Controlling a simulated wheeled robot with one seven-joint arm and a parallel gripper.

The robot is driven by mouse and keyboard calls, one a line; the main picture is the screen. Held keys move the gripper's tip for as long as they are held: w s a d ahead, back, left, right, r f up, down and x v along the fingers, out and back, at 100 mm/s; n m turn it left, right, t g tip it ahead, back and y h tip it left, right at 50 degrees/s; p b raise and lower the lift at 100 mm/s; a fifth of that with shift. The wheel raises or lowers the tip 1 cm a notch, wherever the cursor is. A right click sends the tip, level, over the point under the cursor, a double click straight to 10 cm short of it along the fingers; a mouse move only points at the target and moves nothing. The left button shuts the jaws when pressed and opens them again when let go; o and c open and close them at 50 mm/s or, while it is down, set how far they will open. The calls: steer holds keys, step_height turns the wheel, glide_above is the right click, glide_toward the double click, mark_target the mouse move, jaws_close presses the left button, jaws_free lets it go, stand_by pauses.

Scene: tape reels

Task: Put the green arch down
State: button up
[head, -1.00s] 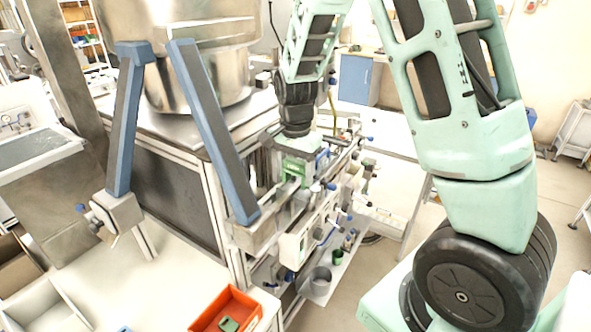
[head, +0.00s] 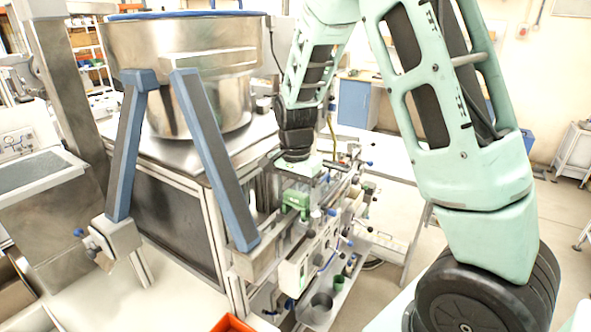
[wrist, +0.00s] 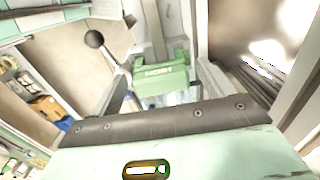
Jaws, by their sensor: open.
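The green arch (head: 297,200) stands at the front edge of the machine, among its rails and fittings, in the head view. In the wrist view the green arch (wrist: 160,78) shows a lettered bar across it, just beyond the mint and dark grey edge of my gripper's body. My gripper (head: 299,184) is directly above the arch, pointing down, with its jaws open. The fingertips are small in the head view and hidden in the wrist view, so I cannot tell whether they touch the arch. What is beneath the arch is partly hidden.
A large steel vessel (head: 190,65) and slanted blue-grey posts (head: 214,160) stand left of the arm. Several knobs and rods stick out from the machine's front (head: 325,225). An orange bin (head: 230,324) is at the bottom edge.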

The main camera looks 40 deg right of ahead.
mark_target(296, 194)
step_height(296, 194, up, 12)
steer(key=b, duration=0.2)
steer(key=shift+f, duration=0.15)
stand_by(0.7)
steer(key=s+a+f+n+t, duration=0.3)
steer(key=s+a+f+n, duration=0.3)
steer(key=s+f+n, duration=0.55)
steer(key=s+a+f+n+g+b, duration=0.1)
steer(key=s+a+n+b, duration=0.3)
steer(key=a, duration=0.5)
steer(key=s+a+f+n+g+b, duration=0.2)
steer(key=s+a+n+b, duration=0.2)
steer(key=s+a+n, duration=0.2)
steer(key=s+a, duration=0.2)
steer(key=a, duration=0.1)
steer(key=shift+s+a+f+y, duration=0.25)
steer(key=shift+s+f+y, duration=0.05)
steer(key=shift+s+f, duration=0.1)
